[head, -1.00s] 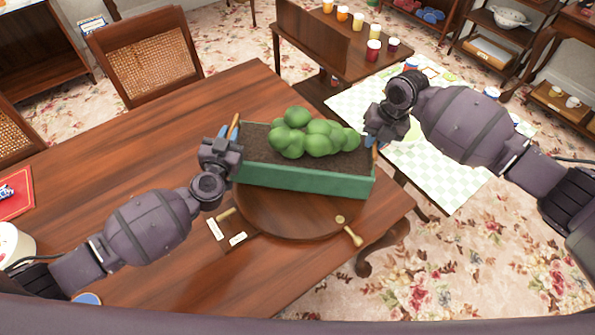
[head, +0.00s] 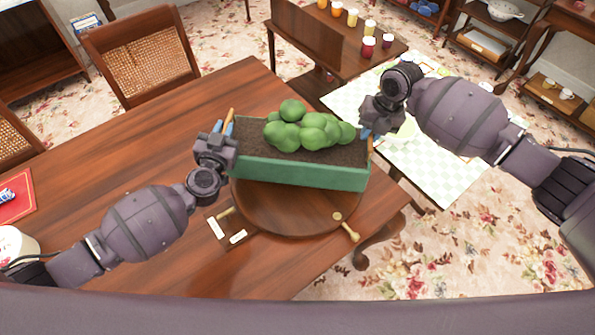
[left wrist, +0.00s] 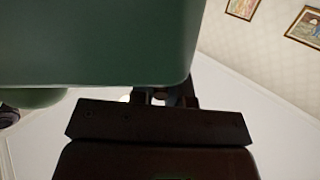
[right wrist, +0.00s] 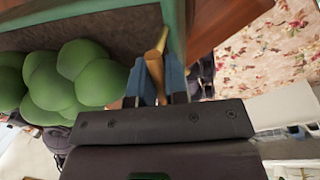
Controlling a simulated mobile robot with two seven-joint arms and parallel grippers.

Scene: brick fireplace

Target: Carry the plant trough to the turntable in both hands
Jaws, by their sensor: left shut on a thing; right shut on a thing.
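The plant trough (head: 298,174) is a long green box with dark soil and round green plants. It is over the round wooden turntable (head: 290,222) on the table; I cannot tell whether it touches. My left gripper (head: 226,130) is shut on the wooden handle at the trough's left end. My right gripper (head: 369,138) is shut on the handle at the right end. In the right wrist view the wooden handle (right wrist: 156,60) sits between blue fingertips. In the left wrist view the green trough wall (left wrist: 100,45) hides the left fingertips.
A red booklet (head: 18,195) and a white tub (head: 15,245) are at the far left. A checked cloth (head: 430,160) covers a surface behind my right arm.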

